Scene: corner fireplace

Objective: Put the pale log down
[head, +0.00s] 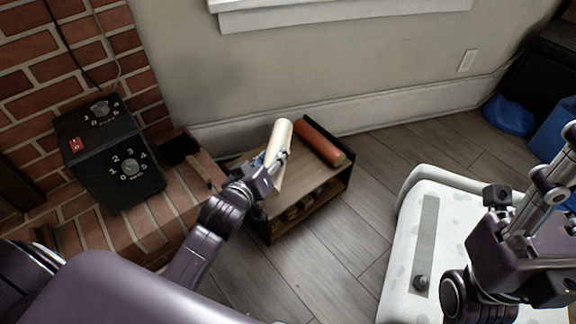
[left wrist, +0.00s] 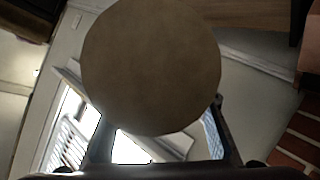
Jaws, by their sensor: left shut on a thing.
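The pale log (head: 280,137) is a cream cylinder, tilted, over the top of a low wooden rack (head: 307,189). My left gripper (head: 276,165) is shut on it. In the left wrist view the log's round brown end (left wrist: 150,65) fills the upper middle, between the two fingers (left wrist: 155,140). I cannot tell whether the log touches the rack top. A reddish-brown log (head: 320,143) lies on the rack's right part, beside the pale one. My right arm shows at the right edge, but its gripper cannot be made out.
A brick hearth (head: 75,208) with a black control box (head: 108,155) stands left of the rack. A wall with a white baseboard (head: 400,105) runs behind. A white padded piece (head: 407,255) stands at the right. Wood floor (head: 325,260) is clear in front of the rack.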

